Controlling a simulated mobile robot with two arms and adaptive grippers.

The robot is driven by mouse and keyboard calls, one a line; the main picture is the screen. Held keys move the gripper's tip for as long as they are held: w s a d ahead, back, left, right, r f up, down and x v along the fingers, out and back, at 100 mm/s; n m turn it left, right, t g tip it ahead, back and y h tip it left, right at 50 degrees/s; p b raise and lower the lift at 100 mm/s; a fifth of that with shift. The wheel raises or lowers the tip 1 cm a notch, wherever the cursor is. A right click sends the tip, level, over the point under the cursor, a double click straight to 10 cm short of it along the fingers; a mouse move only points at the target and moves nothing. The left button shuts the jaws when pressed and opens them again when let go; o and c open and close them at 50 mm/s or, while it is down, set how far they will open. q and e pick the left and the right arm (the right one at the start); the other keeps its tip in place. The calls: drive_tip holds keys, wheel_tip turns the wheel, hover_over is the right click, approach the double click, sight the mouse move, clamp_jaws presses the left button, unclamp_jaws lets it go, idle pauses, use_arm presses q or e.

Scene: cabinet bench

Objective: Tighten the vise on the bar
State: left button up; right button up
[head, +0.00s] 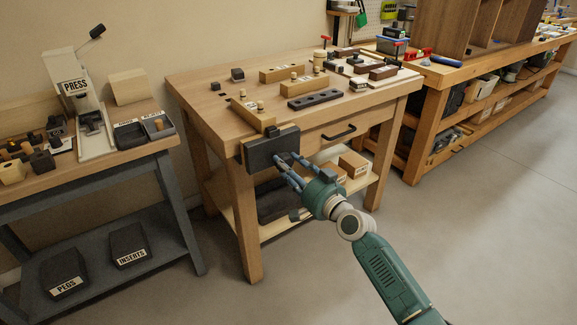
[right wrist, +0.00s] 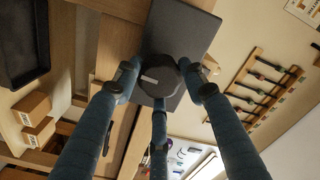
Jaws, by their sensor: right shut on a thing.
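The vise (head: 263,153) is at the front left corner of the wooden workbench, its dark grey outer jaw standing off the front edge. In the right wrist view the jaw (right wrist: 185,35) is a dark plate with a round dark knob (right wrist: 160,78) in front of it. My right gripper (head: 284,164) reaches up to the vise from the front. Its three blue fingers (right wrist: 160,88) are closed around the knob. My left gripper is out of view.
The workbench (head: 215,110) carries several wooden blocks and a dark slotted block (head: 315,99). A drawer handle (head: 339,133) is right of the vise. Boxes (head: 353,165) sit on the lower shelf. A press bench (head: 120,158) stands left. The floor in front is clear.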

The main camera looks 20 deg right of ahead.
drive_tip(key=o, duration=0.9)
drive_tip(key=shift+f, duration=0.15)
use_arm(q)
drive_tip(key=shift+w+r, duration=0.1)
use_arm(e)
drive_tip(key=shift+o, duration=0.5)
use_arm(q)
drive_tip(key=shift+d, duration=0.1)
use_arm(e)
drive_tip(key=shift+s, duration=0.1)
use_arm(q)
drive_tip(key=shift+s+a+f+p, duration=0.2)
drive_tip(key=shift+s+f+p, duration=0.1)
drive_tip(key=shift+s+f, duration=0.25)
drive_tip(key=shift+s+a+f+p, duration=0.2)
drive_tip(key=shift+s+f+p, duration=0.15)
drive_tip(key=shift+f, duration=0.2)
use_arm(e)
drive_tip(key=v, duration=0.7)
